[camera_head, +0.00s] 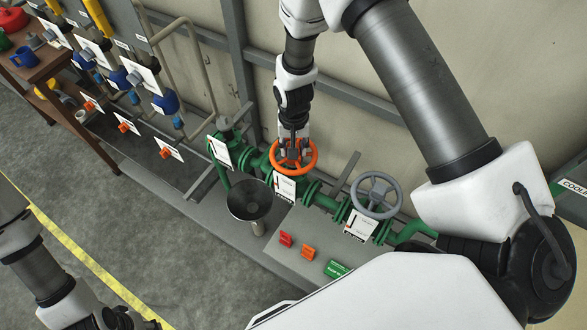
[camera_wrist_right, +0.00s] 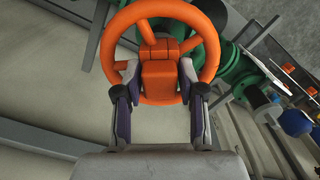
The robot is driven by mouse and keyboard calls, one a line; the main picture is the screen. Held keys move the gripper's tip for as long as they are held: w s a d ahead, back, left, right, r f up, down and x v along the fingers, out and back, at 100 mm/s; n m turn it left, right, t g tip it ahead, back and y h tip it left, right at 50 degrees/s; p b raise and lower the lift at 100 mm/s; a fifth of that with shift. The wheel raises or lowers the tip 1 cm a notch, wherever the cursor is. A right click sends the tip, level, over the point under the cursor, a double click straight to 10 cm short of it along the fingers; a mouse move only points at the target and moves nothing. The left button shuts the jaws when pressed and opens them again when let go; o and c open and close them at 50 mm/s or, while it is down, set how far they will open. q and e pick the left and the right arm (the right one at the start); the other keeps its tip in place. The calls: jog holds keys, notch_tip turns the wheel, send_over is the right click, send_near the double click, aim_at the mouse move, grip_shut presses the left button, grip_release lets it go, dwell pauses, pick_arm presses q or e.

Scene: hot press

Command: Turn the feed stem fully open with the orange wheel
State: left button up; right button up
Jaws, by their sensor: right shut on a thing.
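The orange wheel (camera_head: 312,153) sits on a green valve body on the pipe run in the head view. My right gripper (camera_head: 292,140) reaches down onto it from above. In the right wrist view the wheel's rim (camera_wrist_right: 109,40) fills the upper middle, and the gripper's fingers (camera_wrist_right: 158,80) are shut on an orange block at the wheel, one on each side. The stem below is hidden. A white label plate (camera_head: 284,189) hangs in front of the valve. Only links of my left arm show at lower left; its gripper is out of frame.
A grey wheel (camera_head: 375,195) stands on the same green pipe, right of the orange one. A dark funnel (camera_head: 249,200) is in front. Red and orange tags (camera_head: 286,239) lie on the grey base. A panel with blue valves is at upper left. The wall is close behind.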

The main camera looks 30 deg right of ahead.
jog(key=n, duration=0.8)
jog(key=shift+n, duration=0.4)
jog(key=n, duration=0.4)
jog(key=shift+n, duration=1.4)
